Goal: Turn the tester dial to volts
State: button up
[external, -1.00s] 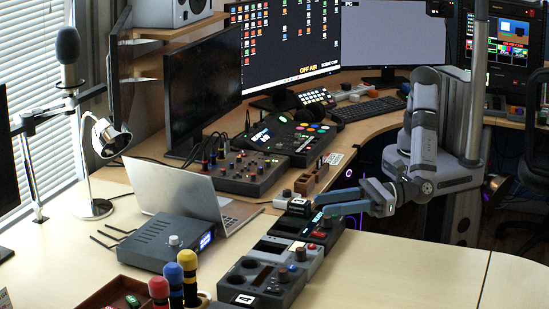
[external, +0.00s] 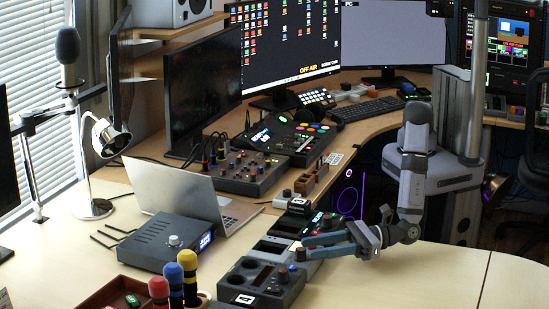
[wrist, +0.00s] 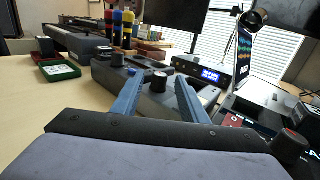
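A dark grey instrument box (external: 240,277) with a white "4" label stands at the front of the row of devices.
A blue-grey box with a lit display (external: 160,243) and a laptop (external: 190,190) stand left of the row. Coloured microphones (external: 188,268) stand at the front left. Another red-topped knob (wrist: 294,143) is close on the right in the wrist view. The desk's front right (external: 400,280) is clear.

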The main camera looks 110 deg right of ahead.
aim_at(302, 252)
jog(key=shift+w+d, duration=0.15)
jog(key=shift+w, duration=1)
jog(key=shift+w+d, duration=0.1)
jog(key=shift+w, duration=1)
jog(key=shift+c, duration=0.6)
grip_shut()
